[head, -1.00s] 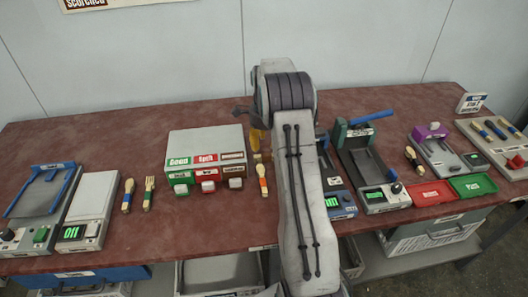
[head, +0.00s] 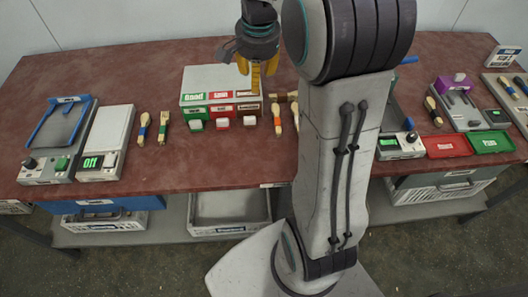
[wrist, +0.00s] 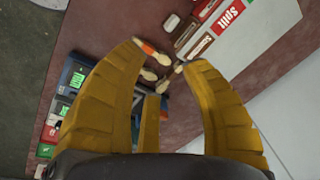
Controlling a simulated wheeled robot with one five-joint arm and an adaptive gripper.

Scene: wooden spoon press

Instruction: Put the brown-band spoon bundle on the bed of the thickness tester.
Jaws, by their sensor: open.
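My gripper (head: 255,78) is open and empty, pointing down over the right end of the labelled sorting box; its yellow fingers (wrist: 167,68) spread wide in the wrist view. Small wooden bundles lie below and apart from it: an orange-band one (head: 277,117), also between the fingertips in the wrist view (wrist: 148,49), and another (head: 297,115) beside it, partly behind my arm. A brownish piece (head: 284,96) behind them may be the brown-band spoon bundle; its band is not clear. I cannot tell which device is the thickness tester; one with a display (head: 401,146) is partly hidden by my arm.
The sorting box (head: 193,99) has green, red and brown labels and buttons in front. At left stand a blue-framed device (head: 60,128) and a scale (head: 105,140), with two bundles beside them. Red (head: 446,147) and green (head: 490,142) trays lie at right.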

